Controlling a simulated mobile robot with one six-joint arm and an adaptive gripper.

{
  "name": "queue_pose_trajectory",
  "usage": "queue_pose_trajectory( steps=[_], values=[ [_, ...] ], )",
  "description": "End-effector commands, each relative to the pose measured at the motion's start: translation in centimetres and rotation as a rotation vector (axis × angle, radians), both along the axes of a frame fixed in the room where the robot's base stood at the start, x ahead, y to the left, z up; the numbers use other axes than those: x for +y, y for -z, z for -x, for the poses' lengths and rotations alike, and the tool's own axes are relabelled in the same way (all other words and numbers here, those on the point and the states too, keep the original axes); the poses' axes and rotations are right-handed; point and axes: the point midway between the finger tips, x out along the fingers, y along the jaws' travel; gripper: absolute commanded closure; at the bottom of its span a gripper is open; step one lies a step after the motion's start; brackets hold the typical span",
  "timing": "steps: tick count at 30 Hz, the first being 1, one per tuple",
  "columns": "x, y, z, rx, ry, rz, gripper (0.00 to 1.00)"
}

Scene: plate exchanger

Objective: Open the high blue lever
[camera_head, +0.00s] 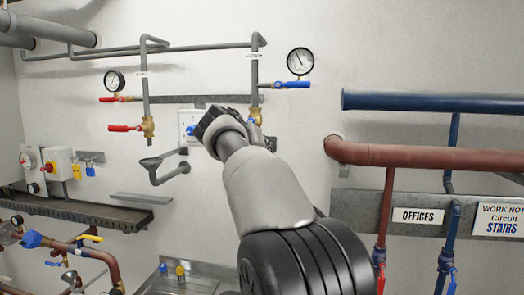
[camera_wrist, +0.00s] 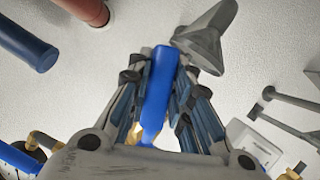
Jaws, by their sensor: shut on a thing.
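In the wrist view, my gripper (camera_wrist: 157,85) has its fingers closed on both sides of a blue lever (camera_wrist: 161,62). A brass valve body (camera_wrist: 135,133) shows at the lever's base. In the head view, my gripper (camera_head: 212,122) is up at the wall beside the lower right brass valve (camera_head: 256,115). My wrist hides the held lever and the fingertips there. Another blue lever (camera_head: 292,84) sticks out to the right above, below a round gauge (camera_head: 300,61). A blue lever also shows at the lower left of the wrist view (camera_wrist: 18,160).
Two red levers (camera_head: 125,128) sit on the left pipe. A white box with a blue knob (camera_head: 187,124) and a grey funnel (camera_head: 152,163) are close to my gripper. Blue (camera_head: 430,102) and red-brown (camera_head: 425,157) pipes stick out at the right.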

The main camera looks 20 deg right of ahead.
Motion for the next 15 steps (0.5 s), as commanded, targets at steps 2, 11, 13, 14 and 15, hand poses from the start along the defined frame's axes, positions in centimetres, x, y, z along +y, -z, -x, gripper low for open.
queue_pose_trajectory(
  steps=[2, 11, 13, 14, 15],
  values=[
    [0.04, 0.06, -0.03, 0.001, 0.000, -0.001, 1.00],
    [0.01, 0.04, -0.01, 0.002, 0.000, 0.001, 0.75],
    [0.02, 0.03, -0.01, 0.001, -0.001, 0.001, 0.70],
    [0.01, 0.03, -0.01, 0.001, -0.001, 0.001, 0.68],
    [0.01, 0.02, -0.01, 0.001, -0.001, 0.001, 0.66]
  ],
)
